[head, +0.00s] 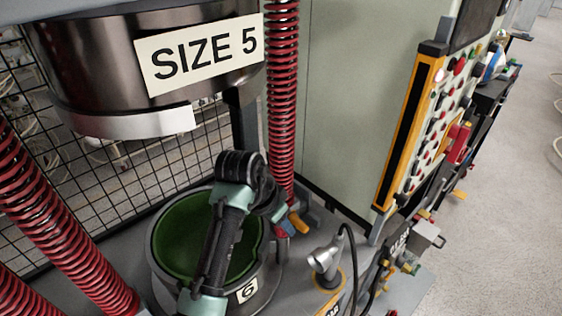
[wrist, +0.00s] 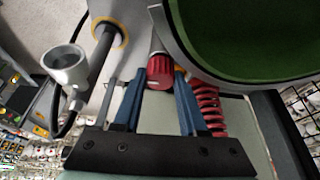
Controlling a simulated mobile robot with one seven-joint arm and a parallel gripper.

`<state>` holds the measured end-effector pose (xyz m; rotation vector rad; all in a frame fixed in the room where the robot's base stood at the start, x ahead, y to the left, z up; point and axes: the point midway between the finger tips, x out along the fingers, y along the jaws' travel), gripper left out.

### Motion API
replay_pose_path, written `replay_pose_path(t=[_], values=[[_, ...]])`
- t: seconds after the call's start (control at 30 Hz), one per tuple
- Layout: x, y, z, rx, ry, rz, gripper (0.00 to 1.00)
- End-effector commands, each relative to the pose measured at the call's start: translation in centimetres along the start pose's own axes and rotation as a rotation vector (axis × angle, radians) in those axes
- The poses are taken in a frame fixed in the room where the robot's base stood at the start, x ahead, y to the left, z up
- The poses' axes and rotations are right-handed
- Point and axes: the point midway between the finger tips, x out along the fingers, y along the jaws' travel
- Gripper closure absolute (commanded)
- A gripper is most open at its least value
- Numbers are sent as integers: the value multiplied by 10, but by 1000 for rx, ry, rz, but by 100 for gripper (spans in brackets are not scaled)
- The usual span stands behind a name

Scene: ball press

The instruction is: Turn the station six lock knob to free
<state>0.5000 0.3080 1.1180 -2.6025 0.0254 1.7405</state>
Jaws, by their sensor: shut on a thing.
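The red ribbed lock knob (wrist: 160,72) sits beside the round station six bowl in the wrist view. My gripper (wrist: 158,80) has its two blue fingers on either side of the knob and is shut on it. The fingers partly cover the knob's sides, and I see no marking that tells its lock position. In the head view my gripper (head: 291,227) is at the right rim of the green-lined bowl (head: 168,252) tagged 6. The knob cannot be made out clearly there, behind the gripper.
A dark cylinder (head: 90,75) labelled SIZE 5 hangs above the bowl. Red coiled springs (head: 283,100) stand around it. A grey nozzle-like fixture (head: 325,258) with a black hose stands right of the bowl. An orange-edged control panel (head: 408,130) is farther right.

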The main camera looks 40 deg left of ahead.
Motion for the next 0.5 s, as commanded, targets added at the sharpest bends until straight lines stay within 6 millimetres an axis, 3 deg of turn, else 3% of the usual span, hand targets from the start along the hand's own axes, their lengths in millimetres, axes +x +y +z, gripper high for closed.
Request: replay_pose_path(t=[0.5], values=[[-3,2,-2,-308,0,-127,100]])
